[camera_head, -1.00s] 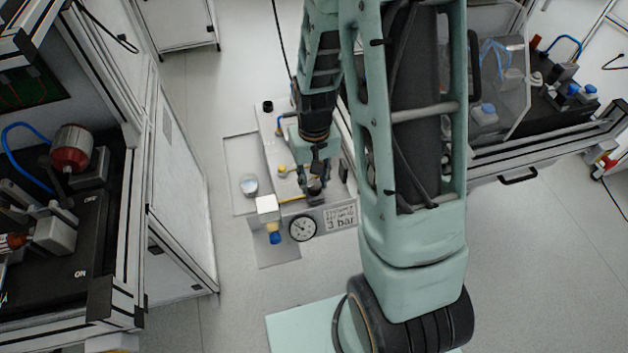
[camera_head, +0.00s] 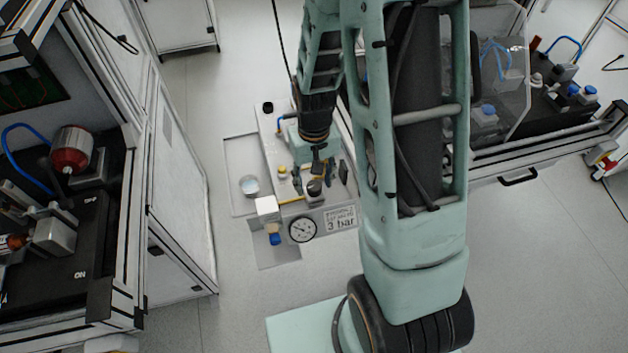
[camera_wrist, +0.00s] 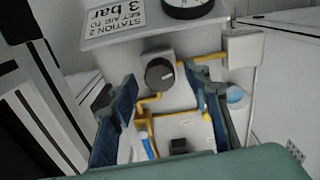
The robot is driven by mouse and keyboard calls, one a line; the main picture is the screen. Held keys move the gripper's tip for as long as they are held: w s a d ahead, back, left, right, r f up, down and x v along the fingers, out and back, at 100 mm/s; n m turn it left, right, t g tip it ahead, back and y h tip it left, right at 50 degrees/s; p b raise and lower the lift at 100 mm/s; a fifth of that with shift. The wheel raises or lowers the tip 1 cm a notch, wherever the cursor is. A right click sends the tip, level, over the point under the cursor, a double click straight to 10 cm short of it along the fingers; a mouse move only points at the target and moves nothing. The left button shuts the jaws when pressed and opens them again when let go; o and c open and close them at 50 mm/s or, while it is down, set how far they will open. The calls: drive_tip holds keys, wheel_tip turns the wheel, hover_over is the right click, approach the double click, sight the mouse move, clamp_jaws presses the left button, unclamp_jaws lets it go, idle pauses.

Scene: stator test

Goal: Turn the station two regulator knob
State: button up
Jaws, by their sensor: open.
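The station two regulator knob (camera_head: 314,187) is a round black knob on the light panel top, just behind the gauge. In the wrist view the knob (camera_wrist: 158,75) shows whole, with a small pale mark on its right side. My gripper (camera_head: 320,173) is open and empty, its two blue-padded fingers spread wide. In the wrist view the fingertips stand left and right of the knob with clear gaps, apart from it. The pressure gauge (camera_head: 303,229) is a white dial with a dark rim. The sign (camera_head: 341,218) beside it reads 3 bar.
A white block with a blue end (camera_head: 268,211) stands left of the gauge. A yellow pipe (camera_wrist: 207,57) runs beside the knob. A small cup (camera_head: 249,185) sits in a recess at left. A framed bench (camera_head: 95,225) borders the left, with floor between.

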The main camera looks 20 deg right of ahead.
sight(314, 185)
wheel_tip(314, 185, up, 12)
idle(0.5)
drive_tip(key=shift+f, duration=0.1)
